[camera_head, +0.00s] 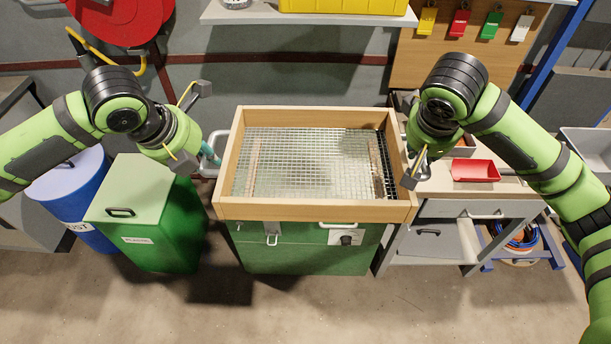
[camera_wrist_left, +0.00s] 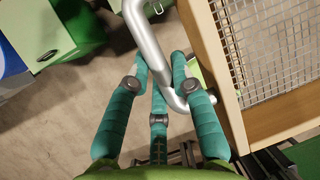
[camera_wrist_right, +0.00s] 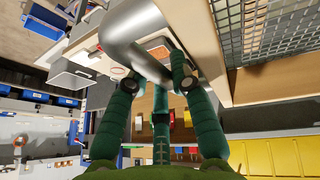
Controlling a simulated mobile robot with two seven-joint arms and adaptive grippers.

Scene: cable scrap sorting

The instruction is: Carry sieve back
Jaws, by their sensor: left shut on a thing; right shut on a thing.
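The sieve (camera_head: 315,211) is a wooden frame with a wire mesh floor. In the head view it sits over a green machine cabinet (camera_head: 300,255); I cannot tell whether it touches it. My left gripper (camera_head: 212,155) is shut on the sieve's left metal handle, a bent bar that shows in the left wrist view (camera_wrist_left: 147,38). My right gripper (camera_head: 408,165) is at the right side. In the right wrist view its fingers (camera_wrist_right: 162,68) are shut on the sieve's right metal handle (camera_wrist_right: 128,32). The mesh looks mostly bare, with a brownish strip at each side.
A green lidded bin (camera_head: 135,190) and a blue drum (camera_head: 72,190) stand at the left. A workbench with a red tray (camera_head: 475,170) is at the right. A shelf with a yellow bin (camera_head: 345,5) is behind. The floor in front is clear.

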